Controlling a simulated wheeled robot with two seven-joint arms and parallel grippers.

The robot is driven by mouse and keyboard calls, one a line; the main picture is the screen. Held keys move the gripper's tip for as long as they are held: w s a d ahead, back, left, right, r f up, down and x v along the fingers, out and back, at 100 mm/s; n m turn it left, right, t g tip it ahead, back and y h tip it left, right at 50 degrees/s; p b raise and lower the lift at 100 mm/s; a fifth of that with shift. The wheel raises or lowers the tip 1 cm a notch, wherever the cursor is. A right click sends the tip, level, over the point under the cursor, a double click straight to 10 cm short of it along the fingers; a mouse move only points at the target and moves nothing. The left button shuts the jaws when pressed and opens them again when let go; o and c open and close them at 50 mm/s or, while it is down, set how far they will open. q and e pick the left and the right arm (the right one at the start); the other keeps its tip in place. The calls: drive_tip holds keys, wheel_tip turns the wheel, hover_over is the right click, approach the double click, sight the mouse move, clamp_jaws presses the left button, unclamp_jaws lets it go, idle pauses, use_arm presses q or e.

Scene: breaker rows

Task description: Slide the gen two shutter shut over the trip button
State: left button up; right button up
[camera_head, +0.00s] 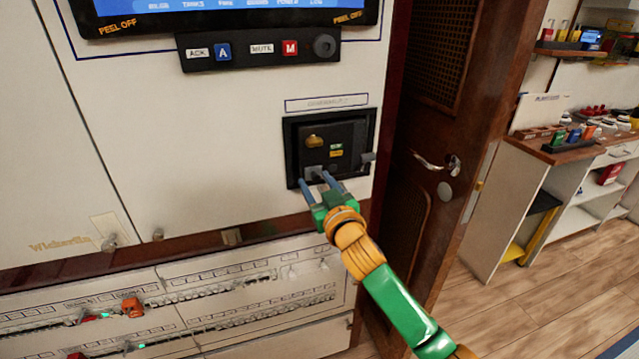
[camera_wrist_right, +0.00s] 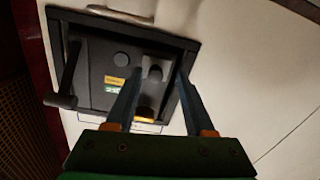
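A dark breaker panel (camera_head: 350,131) in a black frame is set in the white wall. My right gripper (camera_head: 314,179) is at the panel's lower left, fingers apart. In the right wrist view the panel shows turned over, with the grey tab (camera_wrist_right: 155,73) between the open fingers (camera_wrist_right: 158,80); I cannot tell whether they touch it. The left gripper is out of view.
A lever (camera_head: 367,157) sticks out at the panel's right edge. Above are a button strip (camera_head: 260,48) and a screen. Rows of breakers (camera_head: 250,315) lie below. A wooden door (camera_head: 425,130) stands to the right, with a shelf unit and bare floor beyond.

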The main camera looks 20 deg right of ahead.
drive_tip(key=s+b, duration=0.1)
drive_tip(key=s, duration=0.6)
drive_tip(key=shift+d, duration=0.2)
